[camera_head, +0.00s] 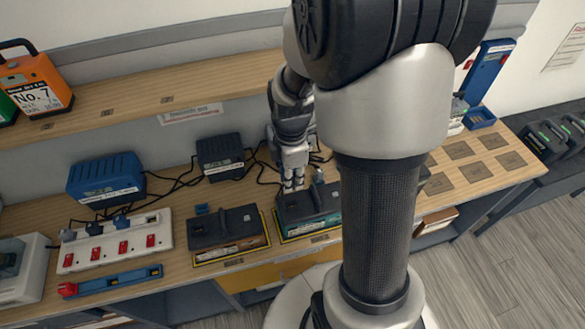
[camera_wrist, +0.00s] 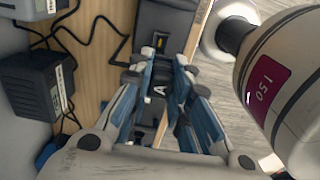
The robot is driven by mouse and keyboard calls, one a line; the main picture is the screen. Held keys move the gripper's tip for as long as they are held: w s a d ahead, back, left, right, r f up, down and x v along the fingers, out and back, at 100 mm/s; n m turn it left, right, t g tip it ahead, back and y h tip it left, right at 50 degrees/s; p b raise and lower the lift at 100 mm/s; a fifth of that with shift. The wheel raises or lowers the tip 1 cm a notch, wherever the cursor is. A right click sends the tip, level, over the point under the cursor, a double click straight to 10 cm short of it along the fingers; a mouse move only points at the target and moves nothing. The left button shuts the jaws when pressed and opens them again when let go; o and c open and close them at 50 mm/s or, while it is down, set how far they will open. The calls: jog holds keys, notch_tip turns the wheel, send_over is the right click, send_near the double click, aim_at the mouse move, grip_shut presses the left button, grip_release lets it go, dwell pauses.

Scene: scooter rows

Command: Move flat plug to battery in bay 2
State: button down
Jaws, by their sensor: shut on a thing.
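My gripper (camera_head: 292,186) points down at the left end of a black and green battery (camera_head: 322,200) on the bench. In the wrist view, my gripper (camera_wrist: 165,85) is shut on a small dark plug (camera_wrist: 159,91) marked A, mostly hidden between the fingers. A dark battery top with a yellow-edged socket (camera_wrist: 161,42) shows just past the fingertips. I cannot tell whether the plug touches it. Another battery (camera_head: 228,228), black and orange, sits in the bay to the left. I cannot read the bay numbers.
A blue charger (camera_head: 105,179) and a black charger (camera_head: 220,156) with loose black cables stand behind. A shelf (camera_head: 180,84) runs above. My arm hides the bench's middle right.

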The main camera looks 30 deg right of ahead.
jog(key=shift+f, duration=0.15)
jog(key=shift+a+f+b, duration=0.15)
jog(key=shift+f+b, duration=0.6)
jog(key=shift+f, duration=0.1)
notch_tip(320, 180, down, 5)
jog(key=b, duration=0.4)
jog(key=shift+f, duration=0.1)
jog(key=shift+f+b, duration=0.75)
jog(key=shift+f, duration=0.25)
dwell(1.3)
jog(key=c, duration=1.4)
grip_release()
jog(key=shift+r, duration=0.1)
notch_tip(320, 180, up, 12)
